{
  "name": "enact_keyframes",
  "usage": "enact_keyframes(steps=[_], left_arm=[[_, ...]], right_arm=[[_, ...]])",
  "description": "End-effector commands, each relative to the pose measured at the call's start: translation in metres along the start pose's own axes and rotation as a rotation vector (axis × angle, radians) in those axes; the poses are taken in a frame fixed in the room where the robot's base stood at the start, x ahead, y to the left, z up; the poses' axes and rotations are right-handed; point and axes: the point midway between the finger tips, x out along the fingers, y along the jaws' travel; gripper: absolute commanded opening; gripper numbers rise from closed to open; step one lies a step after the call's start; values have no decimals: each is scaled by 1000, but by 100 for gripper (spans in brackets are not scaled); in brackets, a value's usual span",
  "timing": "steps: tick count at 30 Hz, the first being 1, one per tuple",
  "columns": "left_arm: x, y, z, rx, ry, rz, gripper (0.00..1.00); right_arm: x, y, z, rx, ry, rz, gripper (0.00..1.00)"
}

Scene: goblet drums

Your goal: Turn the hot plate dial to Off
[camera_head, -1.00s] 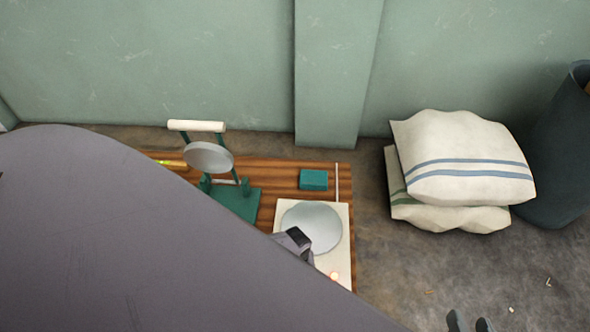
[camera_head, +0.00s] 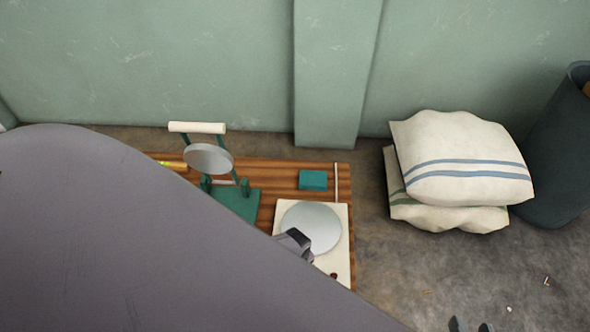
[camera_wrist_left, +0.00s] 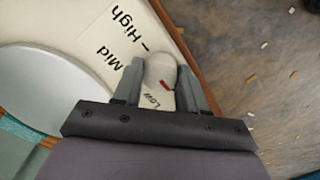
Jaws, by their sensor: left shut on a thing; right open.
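The hot plate (camera_head: 341,217) is a cream base with a round grey heating disc (camera_head: 311,227), on a wooden table. A small lamp (camera_head: 334,275) on its front part is dark. In the left wrist view, my left gripper (camera_wrist_left: 160,78) is shut on the pale dial (camera_wrist_left: 159,68), with one finger on each side. A red mark shows on the dial, close to the word "Low". The words "High" and "Mid" are also readable; an "Off" label is not visible. In the head view, my left arm hides the dial. My right gripper (camera_head: 470,326) is open and empty at the bottom edge.
A green stand with a round grey disc (camera_head: 208,158) and a teal block (camera_head: 313,180) are on the wooden table (camera_head: 283,173). Striped sacks (camera_head: 463,165) and a dark bin (camera_head: 555,155) stand on the floor at the right. The floor beside the table is mostly clear.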

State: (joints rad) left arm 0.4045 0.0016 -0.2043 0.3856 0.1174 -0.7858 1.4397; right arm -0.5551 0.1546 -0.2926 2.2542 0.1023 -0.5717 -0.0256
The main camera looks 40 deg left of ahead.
Motion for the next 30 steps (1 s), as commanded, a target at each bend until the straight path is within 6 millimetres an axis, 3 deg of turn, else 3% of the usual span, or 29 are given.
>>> enact_keyframes(steps=[14, 15, 17, 30], left_arm=[[0, 0, -4, -18, 7, -1, 11], [0, 0, -4, -18, 7, -1, 45], [0, 0, -4, -18, 7, 0, 64], [-8, 0, -2, -16, 2, 0, 67]], right_arm=[[0, -2, 0, 6, 0, -1, 43], [0, -2, 0, 6, 0, -1, 43], [0, -2, 0, 6, -1, -2, 43], [-3, -1, -6, -5, -1, 5, 43]])
